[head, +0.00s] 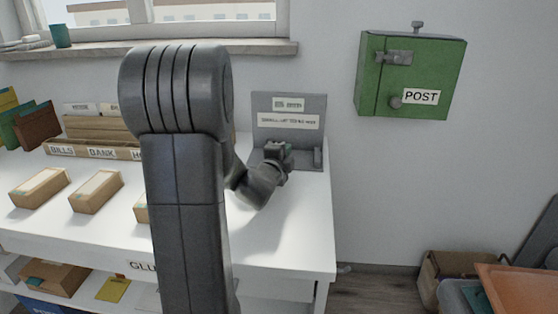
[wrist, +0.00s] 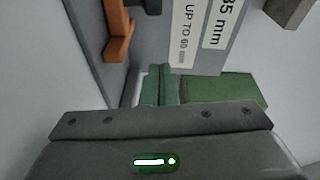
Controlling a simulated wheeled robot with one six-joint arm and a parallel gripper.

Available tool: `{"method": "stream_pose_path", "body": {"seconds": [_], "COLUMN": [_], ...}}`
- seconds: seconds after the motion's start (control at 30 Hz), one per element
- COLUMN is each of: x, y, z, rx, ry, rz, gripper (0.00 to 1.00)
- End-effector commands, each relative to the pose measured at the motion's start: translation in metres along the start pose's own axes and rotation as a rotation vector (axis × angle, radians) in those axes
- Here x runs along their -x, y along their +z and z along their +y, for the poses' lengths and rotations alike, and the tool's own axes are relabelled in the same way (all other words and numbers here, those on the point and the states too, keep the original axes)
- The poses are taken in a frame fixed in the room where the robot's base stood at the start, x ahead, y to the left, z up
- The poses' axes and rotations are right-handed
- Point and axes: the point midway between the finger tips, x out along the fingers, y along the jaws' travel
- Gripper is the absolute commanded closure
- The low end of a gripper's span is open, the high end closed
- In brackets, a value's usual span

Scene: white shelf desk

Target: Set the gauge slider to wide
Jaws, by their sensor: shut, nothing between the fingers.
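The gauge is a grey panel (head: 262,106) with white labels, standing at the back right corner of the desk. In the wrist view its printed labels (wrist: 188,40) read "UP TO 60 mm" and part of "35 mm". An orange piece (wrist: 119,38), which looks like the slider, shows at the upper left of the wrist view. My gripper (head: 286,148) is in front of the panel's lower part and hides some of it. Its green fingers (wrist: 160,86) are together and empty, apart from the orange piece in the wrist view. The slider is not clearly visible in the head view.
A grey upright (head: 318,158) stands at the gauge's right side. A green POST box (head: 432,74) hangs on the wall to the right. Parcels (head: 97,191) and a wooden letter rack (head: 95,153) are on the left. The desk's front right surface (head: 285,240) is clear.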

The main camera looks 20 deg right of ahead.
Motion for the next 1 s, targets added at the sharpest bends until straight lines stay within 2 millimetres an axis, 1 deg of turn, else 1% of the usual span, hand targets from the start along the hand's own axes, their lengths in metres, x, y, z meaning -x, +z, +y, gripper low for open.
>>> {"method": "stream_pose_path", "body": {"seconds": [0.03, 0.07, 0.1, 0.2, 0.33, 0.47, 0.77, 1.0], "x": [-0.011, -0.017, -0.018, -0.021, -0.023, -0.024, -0.024, -0.025], "y": [-0.001, -0.001, 0.008, 0.023, 0.035, 0.039, 0.039, 0.055], "z": [0.001, 0.001, 0.000, 0.000, -0.001, 0.000, 0.000, 0.000], "rx": [0.000, 0.000, -0.001, -0.001, -0.001, 0.000, 0.000, -0.001], "ry": [0.000, 0.000, 0.000, 0.000, -0.001, 0.000, 0.000, -0.001], "rz": [0.002, 0.002, -0.003, -0.003, -0.002, -0.001, 0.000, -0.002], "gripper": [1.00, 1.00, 1.00, 1.00, 1.00, 1.00, 1.00, 1.00]}}
